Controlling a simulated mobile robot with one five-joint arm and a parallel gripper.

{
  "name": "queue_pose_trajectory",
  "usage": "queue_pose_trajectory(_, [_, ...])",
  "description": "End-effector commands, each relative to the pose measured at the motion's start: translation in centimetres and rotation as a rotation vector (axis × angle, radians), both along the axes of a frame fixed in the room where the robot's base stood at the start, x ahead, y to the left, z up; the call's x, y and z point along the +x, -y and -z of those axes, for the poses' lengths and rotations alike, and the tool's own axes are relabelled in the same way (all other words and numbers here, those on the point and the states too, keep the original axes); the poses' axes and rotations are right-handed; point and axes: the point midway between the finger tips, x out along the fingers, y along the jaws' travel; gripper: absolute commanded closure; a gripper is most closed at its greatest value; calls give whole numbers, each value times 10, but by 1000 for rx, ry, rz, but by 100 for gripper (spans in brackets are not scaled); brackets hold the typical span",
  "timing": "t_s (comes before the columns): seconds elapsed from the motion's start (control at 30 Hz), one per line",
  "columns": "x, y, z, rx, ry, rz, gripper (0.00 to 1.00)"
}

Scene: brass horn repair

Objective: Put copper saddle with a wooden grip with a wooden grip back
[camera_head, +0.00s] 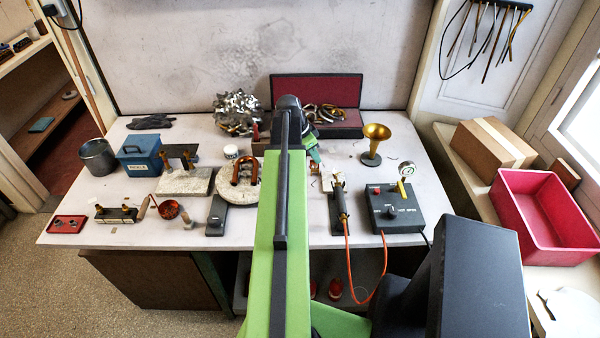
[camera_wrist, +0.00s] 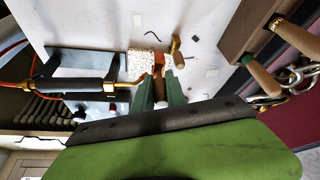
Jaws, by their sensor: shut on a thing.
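In the wrist view my gripper (camera_wrist: 160,83) has its two green fingers shut on a brown wooden grip. A copper-coloured piece (camera_wrist: 158,59) shows just beyond the fingertips; I take this and the grip to be the copper saddle. It is beside a pale speckled block (camera_wrist: 138,65), and I cannot tell whether they touch. A small wooden-handled piece (camera_wrist: 177,51) is right of the copper piece, apart from the fingers. In the head view my gripper (camera_head: 314,156) shows only partly past my arm, over the middle of the bench, and the held saddle is mostly hidden.
Left on the white bench (camera_head: 120,195) are a blue box (camera_head: 139,160), a metal cup (camera_head: 98,157) and a round pad with copper bends (camera_head: 236,188). Right are a torch (camera_head: 341,203) with an orange hose, a gauge box (camera_head: 394,208) and a brass bell (camera_head: 374,143).

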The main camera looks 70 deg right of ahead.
Motion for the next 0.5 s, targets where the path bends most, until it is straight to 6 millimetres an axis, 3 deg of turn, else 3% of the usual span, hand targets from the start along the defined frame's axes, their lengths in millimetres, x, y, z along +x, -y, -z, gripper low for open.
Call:
queue_pose_trajectory(0.03, [15,8,18,0,0,-3,100])
queue_pose_trajectory(0.23, [55,20,40,0,0,-1,100])
queue_pose_trajectory(0.5, [64,21,44,0,0,3,100])
